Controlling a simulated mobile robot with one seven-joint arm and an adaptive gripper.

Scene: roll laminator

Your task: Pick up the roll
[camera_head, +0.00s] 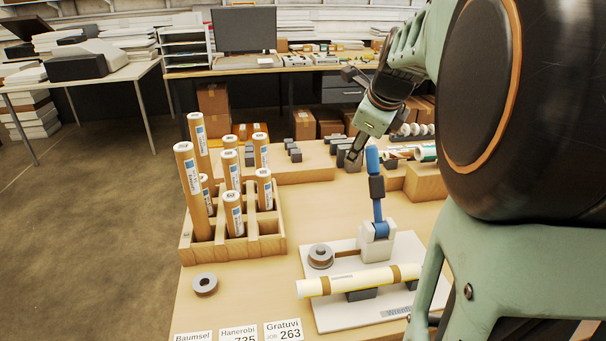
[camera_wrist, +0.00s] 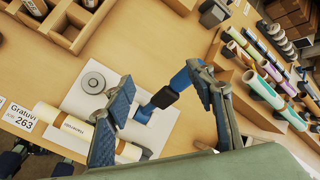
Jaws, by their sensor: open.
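A cream roll (camera_head: 355,281) with brown bands lies across dark supports on a white board (camera_head: 330,318) at the front of the table. It also shows at the lower left of the wrist view (camera_wrist: 75,128), partly hidden behind a finger. My gripper (camera_head: 350,161) is open and empty, above the table behind the board and apart from the cream roll. In the wrist view its two fingers (camera_wrist: 160,76) stand apart, with the blue-handled lever (camera_wrist: 166,97) showing between them. Several brown labelled rolls (camera_head: 190,185) stand upright in a wooden rack (camera_head: 240,247) to the left.
The blue lever (camera_head: 377,190) rises from the board behind the roll, beside a grey disc (camera_head: 320,256). A grey ring (camera_head: 205,284) and job cards (camera_head: 283,331) lie in front. Coloured rolls (camera_wrist: 255,80) rest on a wooden holder at the right. Bare table lies between rack and board.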

